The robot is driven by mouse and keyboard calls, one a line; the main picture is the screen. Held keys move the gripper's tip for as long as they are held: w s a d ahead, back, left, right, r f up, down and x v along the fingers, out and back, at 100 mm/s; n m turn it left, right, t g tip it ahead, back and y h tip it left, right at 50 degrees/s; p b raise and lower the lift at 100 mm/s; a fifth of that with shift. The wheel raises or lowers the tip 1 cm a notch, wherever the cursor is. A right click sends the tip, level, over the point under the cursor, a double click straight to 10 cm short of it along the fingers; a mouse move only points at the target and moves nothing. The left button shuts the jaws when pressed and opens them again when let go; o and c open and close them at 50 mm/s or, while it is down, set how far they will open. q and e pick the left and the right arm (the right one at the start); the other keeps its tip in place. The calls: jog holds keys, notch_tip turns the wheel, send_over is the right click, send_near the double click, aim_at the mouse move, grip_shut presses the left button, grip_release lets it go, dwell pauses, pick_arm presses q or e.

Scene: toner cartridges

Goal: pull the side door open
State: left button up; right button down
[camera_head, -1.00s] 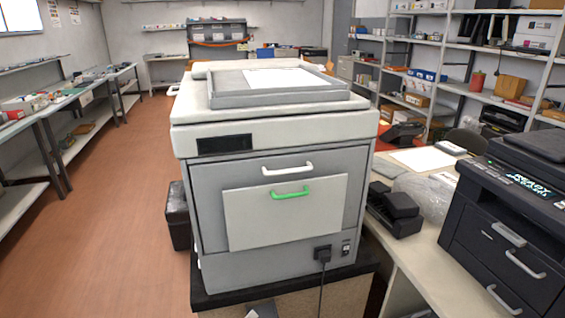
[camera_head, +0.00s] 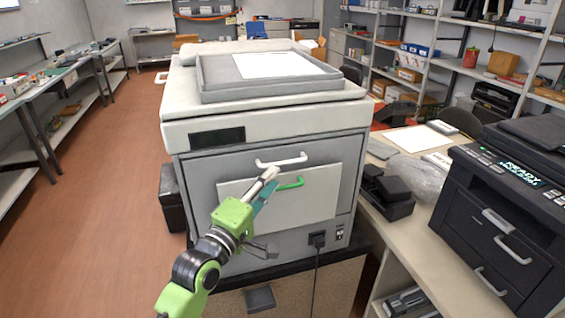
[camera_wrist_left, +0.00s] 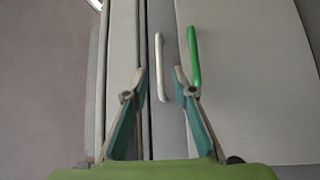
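The grey copier (camera_head: 265,130) faces me. A pale side door (camera_head: 318,195) with a green handle (camera_head: 291,184) is set in its front and looks shut. A white handle (camera_head: 281,161) sits just above that door. My left gripper (camera_head: 267,186) is in front of the door, partly covering it, close to the left end of the green handle. In the left wrist view my gripper (camera_wrist_left: 160,76) is open and empty. There the white handle (camera_wrist_left: 159,62) appears between the fingers, and the green handle (camera_wrist_left: 193,58) beside the right fingertip. My right gripper is not in view.
A power plug (camera_head: 317,239) with a hanging cord is at the copier's lower right. A black printer (camera_head: 510,215) and a small black device (camera_head: 387,195) stand on the bench at right. A black bin (camera_head: 171,198) is at left. Floor (camera_head: 110,190) at left is clear.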

pick_arm(q)
jog(key=p+x, duration=0.1)
jog(key=x, duration=0.5)
jog(key=shift+w, duration=0.25)
jog(key=shift+d+r, duration=0.1)
jog(key=shift+d, duration=0.05)
grip_shut()
